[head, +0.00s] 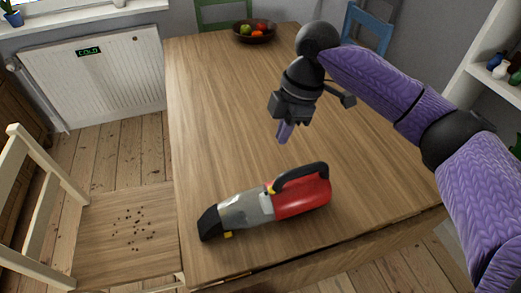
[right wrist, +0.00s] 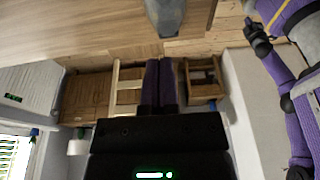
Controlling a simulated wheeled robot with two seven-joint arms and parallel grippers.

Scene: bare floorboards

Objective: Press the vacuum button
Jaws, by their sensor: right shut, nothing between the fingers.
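A handheld vacuum (head: 265,205) lies on the wooden table, with a red body, grey clear front, dark nozzle and black handle. A small yellow part shows near the front of the handle; I cannot tell for sure whether it is the button. My right gripper (head: 284,132) is shut and empty, pointing down above the table, apart from the vacuum and behind it. Its purple fingers (right wrist: 158,85) are together in the right wrist view, where a grey end of the vacuum (right wrist: 165,14) shows at the top. A dark end of my left arm shows there too, its fingers unclear.
The table (head: 215,110) is mostly clear. A fruit bowl (head: 254,37) stands at its far end. A wooden chair (head: 105,235) with dark crumbs (head: 135,228) on its seat is at the left. A white radiator (head: 95,75) is behind it, and shelves (head: 490,75) stand at the right.

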